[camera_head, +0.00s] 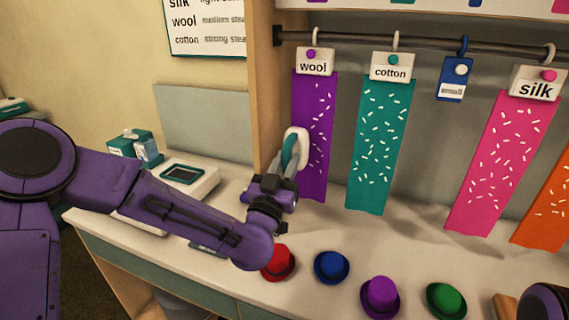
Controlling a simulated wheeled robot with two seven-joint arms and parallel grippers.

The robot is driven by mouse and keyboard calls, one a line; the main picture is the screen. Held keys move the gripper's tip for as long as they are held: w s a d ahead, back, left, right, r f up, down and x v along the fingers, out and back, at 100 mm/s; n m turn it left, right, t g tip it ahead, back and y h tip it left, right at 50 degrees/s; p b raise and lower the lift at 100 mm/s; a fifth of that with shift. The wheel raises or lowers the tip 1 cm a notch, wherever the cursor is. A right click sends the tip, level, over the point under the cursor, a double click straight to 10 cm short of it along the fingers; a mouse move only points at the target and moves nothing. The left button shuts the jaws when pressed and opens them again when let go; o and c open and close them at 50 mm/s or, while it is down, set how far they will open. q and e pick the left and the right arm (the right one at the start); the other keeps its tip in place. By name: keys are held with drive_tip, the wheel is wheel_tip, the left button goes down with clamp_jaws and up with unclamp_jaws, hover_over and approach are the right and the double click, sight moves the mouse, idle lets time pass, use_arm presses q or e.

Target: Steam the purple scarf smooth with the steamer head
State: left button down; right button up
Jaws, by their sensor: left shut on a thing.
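The purple scarf (318,110) hangs from the rail under a "wool" tag (314,64), with white flecks down its length. My left gripper (282,180) is shut on the white and teal steamer head (296,147) and holds it upright at the scarf's left edge. The steamer head covers part of that edge; I cannot tell whether it touches the cloth. My right gripper is out of view; only a purple and dark part, probably of my right arm, shows at the bottom right corner.
A teal scarf (380,145) tagged "cotton", a pink scarf (503,160) tagged "silk" and an orange scarf (551,215) hang to the right. Small red (279,263), blue (331,267), purple (380,296) and green (446,300) hats line the counter's front. A wooden post (268,100) stands left of the purple scarf.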

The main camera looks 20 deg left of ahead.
use_arm(q)
drive_tip(key=shift+f+b, duration=2.75)
drive_tip(key=shift+f, duration=0.2)
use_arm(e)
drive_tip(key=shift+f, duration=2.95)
